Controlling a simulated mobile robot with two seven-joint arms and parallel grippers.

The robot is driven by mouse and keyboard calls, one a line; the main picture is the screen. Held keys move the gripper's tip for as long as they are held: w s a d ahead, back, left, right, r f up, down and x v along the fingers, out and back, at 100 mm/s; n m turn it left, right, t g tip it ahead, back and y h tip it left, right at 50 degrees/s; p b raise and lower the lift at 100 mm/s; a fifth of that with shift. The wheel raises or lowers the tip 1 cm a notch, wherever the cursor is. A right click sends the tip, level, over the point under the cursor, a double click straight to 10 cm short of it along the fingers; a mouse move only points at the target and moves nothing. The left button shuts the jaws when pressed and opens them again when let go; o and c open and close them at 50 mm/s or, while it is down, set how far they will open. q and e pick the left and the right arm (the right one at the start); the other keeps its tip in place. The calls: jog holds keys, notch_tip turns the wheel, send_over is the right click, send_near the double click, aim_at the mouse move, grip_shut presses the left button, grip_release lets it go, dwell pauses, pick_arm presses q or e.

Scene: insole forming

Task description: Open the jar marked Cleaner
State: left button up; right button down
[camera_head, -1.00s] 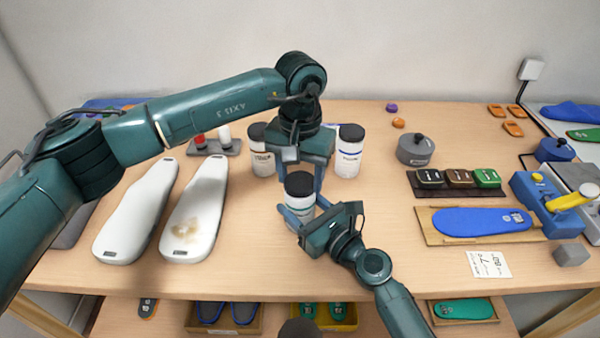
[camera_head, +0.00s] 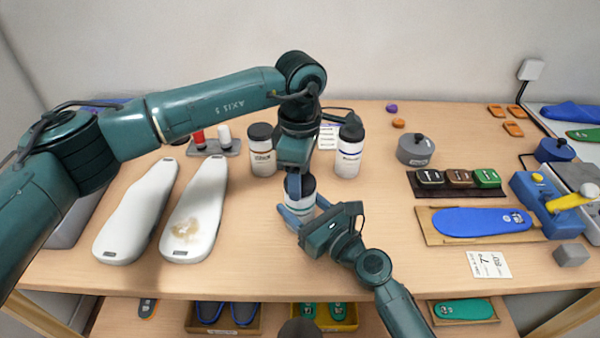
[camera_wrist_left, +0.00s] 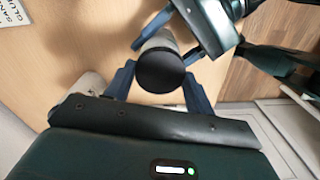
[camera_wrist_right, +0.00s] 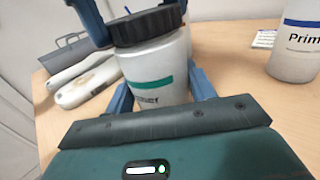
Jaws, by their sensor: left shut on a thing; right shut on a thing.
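A white jar with a green band (camera_head: 299,207) and a black lid (camera_wrist_left: 160,70) stands on the bench between my two grippers. My right gripper (camera_head: 308,214) is shut around the jar's body, one finger on each side. My left gripper (camera_head: 298,180) comes from above and is shut on the lid, its blue fingers at the lid's sides. The lid sits on the jar's mouth; I cannot tell how loose it is.
Two other black-lidded white jars stand just behind, one at the left (camera_head: 262,152) and a blue-banded one at the right (camera_head: 348,155). Two white shoe lasts (camera_head: 140,208) lie at the left. A blue insole (camera_head: 480,220) lies on a board at the right.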

pick_arm(q)
jog(key=n, duration=0.8)
jog(key=shift+n, duration=0.3)
jog(key=n, duration=1.2)
jog(key=shift+n, duration=0.3)
jog(key=n, duration=1.3)
